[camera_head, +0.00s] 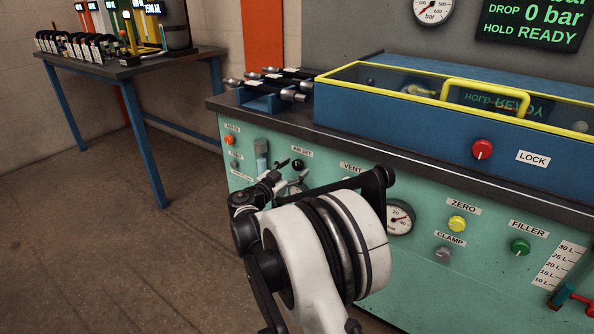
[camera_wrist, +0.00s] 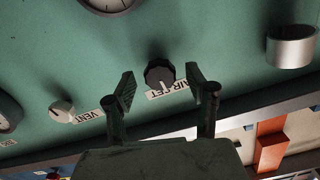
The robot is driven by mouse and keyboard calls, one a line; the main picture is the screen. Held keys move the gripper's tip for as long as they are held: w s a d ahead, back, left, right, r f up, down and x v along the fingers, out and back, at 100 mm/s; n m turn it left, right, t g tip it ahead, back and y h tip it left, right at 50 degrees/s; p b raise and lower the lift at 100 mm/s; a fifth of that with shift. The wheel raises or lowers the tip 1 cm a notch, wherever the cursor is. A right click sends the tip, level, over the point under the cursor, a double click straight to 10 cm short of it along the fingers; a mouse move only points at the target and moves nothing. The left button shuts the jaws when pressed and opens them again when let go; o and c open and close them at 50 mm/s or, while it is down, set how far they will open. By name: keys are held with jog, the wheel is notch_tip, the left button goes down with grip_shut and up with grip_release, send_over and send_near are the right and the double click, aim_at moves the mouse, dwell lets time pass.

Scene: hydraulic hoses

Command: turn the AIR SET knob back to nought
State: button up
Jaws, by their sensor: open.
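The AIR SET knob (camera_wrist: 159,74) is a round black knob on the green panel. In the wrist view a pale pointer mark on it faces down towards its white label, which appears upside down. The knob also shows in the head view (camera_head: 298,165), just below the AIR SET label. My gripper (camera_wrist: 161,90) is open and empty. Its two dark fingers stand on either side of the knob in the wrist view, apart from it. In the head view my gripper (camera_head: 274,178) is close to the panel, partly hidden by my arm. A scale around the knob is not readable.
A VENT knob (camera_wrist: 62,109) sits left of AIR SET in the wrist view, with a gauge (camera_wrist: 108,3) and a metal cylinder (camera_wrist: 292,47) nearby. The bench edge (camera_head: 400,176) overhangs the panel. Open floor (camera_head: 110,260) lies to the left.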

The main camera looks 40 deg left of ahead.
jog(key=shift+w, duration=0.9)
jog(key=c, duration=1.2)
jog(key=shift+o, duration=0.2)
